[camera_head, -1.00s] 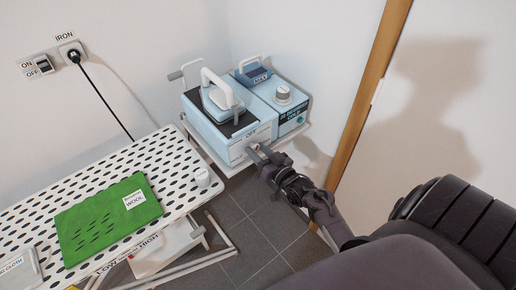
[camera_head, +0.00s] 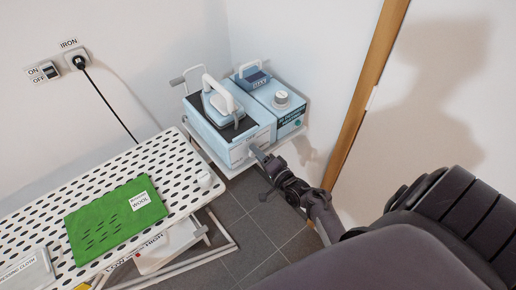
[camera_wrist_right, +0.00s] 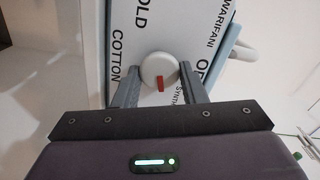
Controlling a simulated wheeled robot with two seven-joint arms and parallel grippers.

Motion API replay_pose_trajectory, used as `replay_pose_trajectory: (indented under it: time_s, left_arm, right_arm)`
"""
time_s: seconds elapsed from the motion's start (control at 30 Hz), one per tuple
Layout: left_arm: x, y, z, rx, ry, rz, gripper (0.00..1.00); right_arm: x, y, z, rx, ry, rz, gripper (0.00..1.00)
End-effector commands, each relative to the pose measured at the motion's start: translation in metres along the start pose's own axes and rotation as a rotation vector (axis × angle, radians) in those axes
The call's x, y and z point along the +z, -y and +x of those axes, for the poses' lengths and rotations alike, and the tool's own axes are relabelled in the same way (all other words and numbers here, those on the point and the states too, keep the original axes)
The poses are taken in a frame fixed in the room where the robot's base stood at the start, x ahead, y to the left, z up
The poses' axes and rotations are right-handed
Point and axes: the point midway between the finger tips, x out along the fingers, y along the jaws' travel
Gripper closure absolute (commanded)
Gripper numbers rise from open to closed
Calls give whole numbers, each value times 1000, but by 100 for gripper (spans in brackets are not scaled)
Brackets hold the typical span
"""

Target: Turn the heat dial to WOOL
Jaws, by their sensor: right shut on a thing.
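The heat dial (camera_wrist_right: 158,68) is a round white knob with a red pointer mark, on the front panel of the pale blue iron station (camera_head: 233,152). My right gripper (camera_head: 256,152) is at that panel. In the right wrist view its two fingers (camera_wrist_right: 160,86) stand on either side of the dial and are shut on it. The red mark points down toward my gripper. COTTON reads at the left of the dial and a partly covered SYNTH at the right. I cannot see a WOOL mark on the panel. My left gripper is not in view.
The iron (camera_head: 220,102) rests on the station, beside a blue tank unit with a white knob (camera_head: 281,98). A perforated ironing board (camera_head: 150,160) with a green cloth (camera_head: 105,225) labelled WOOL stands at left. A wooden door frame (camera_head: 362,85) is at right.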

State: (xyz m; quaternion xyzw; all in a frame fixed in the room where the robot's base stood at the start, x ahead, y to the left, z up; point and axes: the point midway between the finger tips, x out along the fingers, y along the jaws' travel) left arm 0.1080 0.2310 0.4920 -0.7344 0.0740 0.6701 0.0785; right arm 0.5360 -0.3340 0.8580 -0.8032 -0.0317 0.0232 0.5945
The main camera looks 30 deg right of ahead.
Motion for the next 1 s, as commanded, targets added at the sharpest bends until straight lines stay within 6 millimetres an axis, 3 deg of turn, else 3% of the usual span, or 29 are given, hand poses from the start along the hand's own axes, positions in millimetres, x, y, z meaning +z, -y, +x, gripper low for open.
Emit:
replay_pose_trajectory:
  time_s: [0.6, 1.0]
  left_arm:
    - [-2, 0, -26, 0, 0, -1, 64]
    - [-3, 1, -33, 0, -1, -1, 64]
  right_arm:
    - [-1, -1, 0, 0, -3, 562, 85]
    - [0, -3, 0, 0, -2, 775, 85]
